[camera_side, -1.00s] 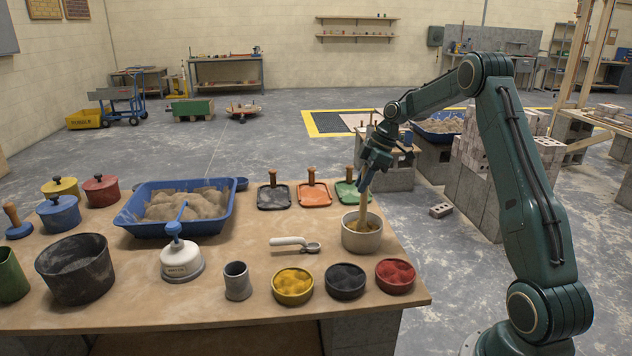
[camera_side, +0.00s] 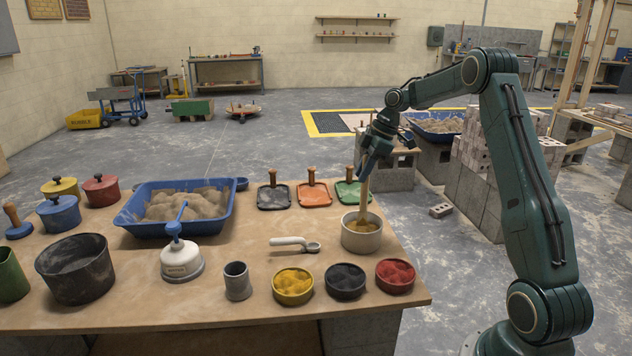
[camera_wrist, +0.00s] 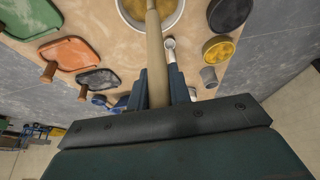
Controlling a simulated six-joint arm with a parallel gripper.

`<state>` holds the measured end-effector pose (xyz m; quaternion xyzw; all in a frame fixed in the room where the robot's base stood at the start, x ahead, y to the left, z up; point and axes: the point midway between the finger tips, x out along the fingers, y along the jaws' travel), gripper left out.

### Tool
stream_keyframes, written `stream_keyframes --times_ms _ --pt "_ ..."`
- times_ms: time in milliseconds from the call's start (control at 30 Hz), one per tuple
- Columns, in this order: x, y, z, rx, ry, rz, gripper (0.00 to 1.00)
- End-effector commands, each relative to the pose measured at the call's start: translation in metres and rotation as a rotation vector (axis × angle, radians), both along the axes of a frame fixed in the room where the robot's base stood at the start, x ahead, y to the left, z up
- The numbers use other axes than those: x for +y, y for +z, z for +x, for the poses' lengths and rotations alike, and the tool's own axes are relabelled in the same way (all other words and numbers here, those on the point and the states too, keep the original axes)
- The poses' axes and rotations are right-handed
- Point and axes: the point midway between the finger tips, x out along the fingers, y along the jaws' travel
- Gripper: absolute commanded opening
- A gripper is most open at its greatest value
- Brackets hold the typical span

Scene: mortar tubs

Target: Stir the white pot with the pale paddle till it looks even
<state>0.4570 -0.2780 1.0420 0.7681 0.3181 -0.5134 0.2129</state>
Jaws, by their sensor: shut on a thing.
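The white pot (camera_side: 361,240) stands near the right end of the table with a yellow-brown mix (camera_side: 362,223) inside. My gripper (camera_side: 369,170) is above the pot, shut on the pale paddle (camera_side: 365,196), which points down into the mix. The paddle's lower end is hidden in the mix. In the wrist view, the paddle (camera_wrist: 155,60) runs from between my fingers (camera_wrist: 157,88) to the pot (camera_wrist: 128,18), whose rim shows at the top. The visible mix is yellowish; I cannot tell if it is fully even.
Bowls of yellow (camera_side: 292,286), black (camera_side: 345,281) and red (camera_side: 395,276) powder stand in front of the pot. A white scoop (camera_side: 290,241) lies to its left. Orange (camera_side: 313,194) and green (camera_side: 352,192) trowels lie behind. A blue sand tray (camera_side: 133,222) is further left.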

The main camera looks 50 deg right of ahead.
Motion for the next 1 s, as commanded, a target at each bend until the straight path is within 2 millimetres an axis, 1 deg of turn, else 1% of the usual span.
stream_keyframes --times_ms 700,833,1000 --pt "-0.001 0.050 0.000 -0.002 -0.001 -0.001 0.00" --pt "-0.001 0.055 0.000 0.000 -0.002 -0.002 0.00" --pt "0.000 0.056 0.000 0.000 -0.001 -0.001 0.00"
